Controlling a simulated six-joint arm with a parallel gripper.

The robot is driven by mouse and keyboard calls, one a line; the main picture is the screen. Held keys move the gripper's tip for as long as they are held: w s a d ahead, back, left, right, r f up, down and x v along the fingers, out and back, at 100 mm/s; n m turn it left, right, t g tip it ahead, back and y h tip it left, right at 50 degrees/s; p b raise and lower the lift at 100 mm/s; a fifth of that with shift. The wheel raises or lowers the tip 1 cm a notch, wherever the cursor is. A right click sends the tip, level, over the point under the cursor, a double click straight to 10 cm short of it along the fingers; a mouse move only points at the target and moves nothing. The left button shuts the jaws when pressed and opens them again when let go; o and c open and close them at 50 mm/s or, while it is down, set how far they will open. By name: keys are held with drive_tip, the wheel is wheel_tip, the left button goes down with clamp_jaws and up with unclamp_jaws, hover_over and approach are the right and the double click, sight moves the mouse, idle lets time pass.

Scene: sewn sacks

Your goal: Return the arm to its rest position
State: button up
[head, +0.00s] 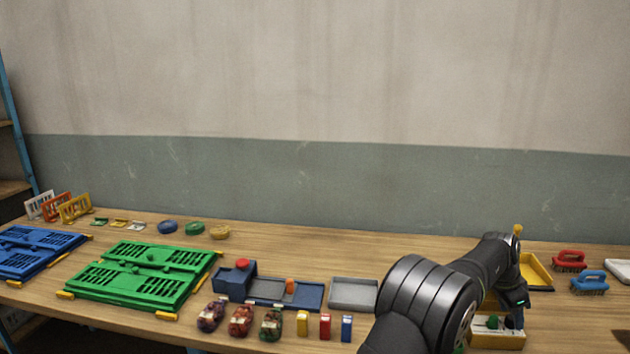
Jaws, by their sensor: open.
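My arm reaches in from the bottom right over the wooden table (330,250). My gripper (512,318) is at its far end, pointing down at a yellow box (497,340) with a pale top. A green knob (492,322) on that box shows beside the gripper. The fingertips are small and partly hidden, and nothing is seen held between them. I cannot tell whether the gripper touches the box.
A green slotted panel (138,273) and a blue one (30,255) lie at left. Several small sacks (241,320) and coloured blocks (325,326) stand along the front. A grey tray (352,294) is left of my arm. Brushes (589,282) lie right. The middle back is clear.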

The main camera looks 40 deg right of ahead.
drive_tip(key=shift+s+d+f, duration=0.15)
drive_tip(key=shift+d+f, duration=0.05)
drive_tip(key=shift+f, duration=0.35)
